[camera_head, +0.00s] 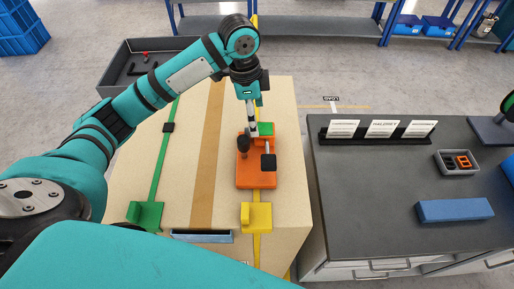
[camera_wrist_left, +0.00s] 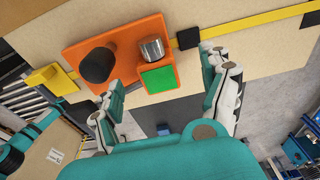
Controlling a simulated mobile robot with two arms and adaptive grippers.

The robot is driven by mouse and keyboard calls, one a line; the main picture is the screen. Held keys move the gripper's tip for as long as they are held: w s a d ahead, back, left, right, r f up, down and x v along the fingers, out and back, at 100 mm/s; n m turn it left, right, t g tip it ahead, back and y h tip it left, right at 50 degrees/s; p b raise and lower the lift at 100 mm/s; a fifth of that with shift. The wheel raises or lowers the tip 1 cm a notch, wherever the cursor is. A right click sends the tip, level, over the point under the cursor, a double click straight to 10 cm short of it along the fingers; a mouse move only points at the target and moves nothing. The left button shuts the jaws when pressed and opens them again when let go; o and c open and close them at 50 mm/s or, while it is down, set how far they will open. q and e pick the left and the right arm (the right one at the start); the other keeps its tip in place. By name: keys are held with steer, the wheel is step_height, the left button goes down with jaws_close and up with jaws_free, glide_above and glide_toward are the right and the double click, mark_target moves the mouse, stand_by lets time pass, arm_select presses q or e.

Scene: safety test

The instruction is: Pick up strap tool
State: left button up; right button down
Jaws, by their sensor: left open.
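The strap tool (camera_head: 256,173) is an orange block with a black knob, a black pad and a green square. It lies on the yellow strap (camera_head: 257,216) on top of the large carton (camera_head: 183,190). In the left wrist view the strap tool (camera_wrist_left: 118,50) also shows a metal cylinder beside the green square. My left gripper (camera_head: 253,122) is over the far end of the tool, at the green square. Exact contact cannot be told. My right gripper is out of view.
A green strap (camera_head: 160,165) with a green corner piece (camera_head: 146,215) runs along the carton's left side. A yellow corner piece (camera_head: 256,217) sits at the near edge. A dark workbench (camera_head: 375,190) with a card rack (camera_head: 380,134) and blue block (camera_head: 455,210) stands right. A grey bin (camera_head: 115,68) is behind.

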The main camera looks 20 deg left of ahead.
mark_target(256, 150)
arm_select(q)
steer(key=shift+s+d+f+p, duration=0.1)
steer(key=shift+s+f+p, duration=0.05)
steer(key=shift+f+p, duration=0.2)
steer(key=f, duration=0.1)
steer(key=f+p, duration=0.1)
steer(key=f, duration=0.1)
steer(key=shift+s+d+f+p, duration=0.1)
steer(key=shift+d+f+p, duration=0.15)
steer(key=shift+p, duration=0.15)
steer(key=shift+f, duration=0.45)
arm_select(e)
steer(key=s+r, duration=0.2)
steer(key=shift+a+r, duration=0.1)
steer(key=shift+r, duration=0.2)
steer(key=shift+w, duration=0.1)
arm_select(q)
steer(key=c, duration=0.5)
steer(key=shift+r, duration=0.1)
jaws_close()
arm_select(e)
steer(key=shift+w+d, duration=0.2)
